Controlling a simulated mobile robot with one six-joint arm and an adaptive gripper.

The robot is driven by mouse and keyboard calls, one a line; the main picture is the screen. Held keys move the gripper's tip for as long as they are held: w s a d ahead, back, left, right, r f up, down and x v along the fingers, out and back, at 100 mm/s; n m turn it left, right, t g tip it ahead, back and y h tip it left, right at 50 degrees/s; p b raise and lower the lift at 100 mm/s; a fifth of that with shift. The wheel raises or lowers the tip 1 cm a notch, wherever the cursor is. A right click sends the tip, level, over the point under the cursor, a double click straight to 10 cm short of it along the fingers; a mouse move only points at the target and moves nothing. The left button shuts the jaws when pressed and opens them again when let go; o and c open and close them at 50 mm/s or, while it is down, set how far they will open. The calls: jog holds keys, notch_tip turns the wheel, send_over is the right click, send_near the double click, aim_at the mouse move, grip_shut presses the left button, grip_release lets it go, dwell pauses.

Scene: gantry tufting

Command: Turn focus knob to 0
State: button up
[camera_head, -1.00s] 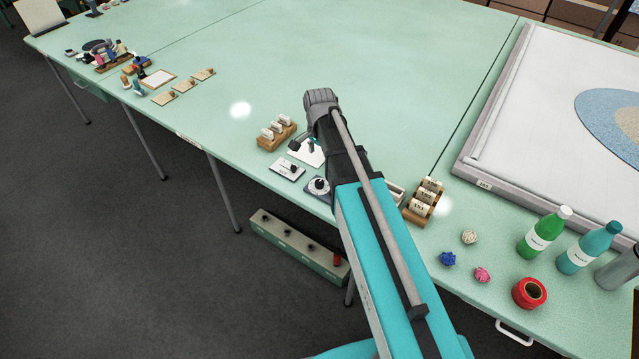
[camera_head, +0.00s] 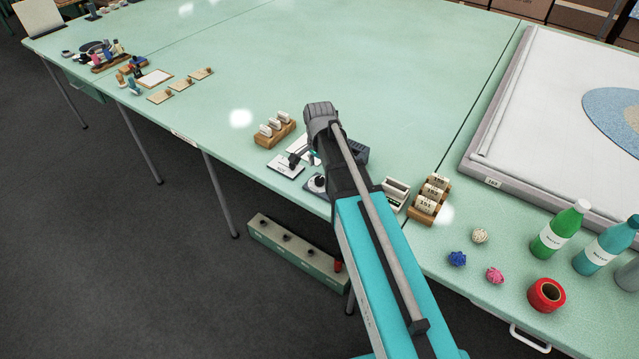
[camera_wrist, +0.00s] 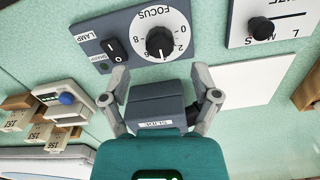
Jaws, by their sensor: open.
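The focus knob (camera_wrist: 160,42) is a black round knob on a white dial with numbers, set in a grey panel (camera_wrist: 92,24). Its white mark points down in the wrist view, away from the word FOCUS; the exact number is too small to tell. My gripper (camera_wrist: 160,78) is open, its two fingers spread just below the dial in that view, apart from the knob. A dark grey box (camera_wrist: 158,108) with a white label shows between the fingers. In the head view the knob (camera_head: 318,182) is partly hidden by my arm.
A black lamp switch (camera_wrist: 115,48) sits beside the dial. A white panel with a SIZE knob (camera_wrist: 261,28) lies to the right. A wooden rack of labelled cards (camera_head: 430,200) stands right of my arm, another (camera_head: 274,133) to its left.

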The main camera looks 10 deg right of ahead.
aim_at(319, 179)
jog(key=shift+f+b, duration=2.25)
jog(key=shift+f, duration=0.25)
jog(key=shift+c, duration=0.3)
grip_shut()
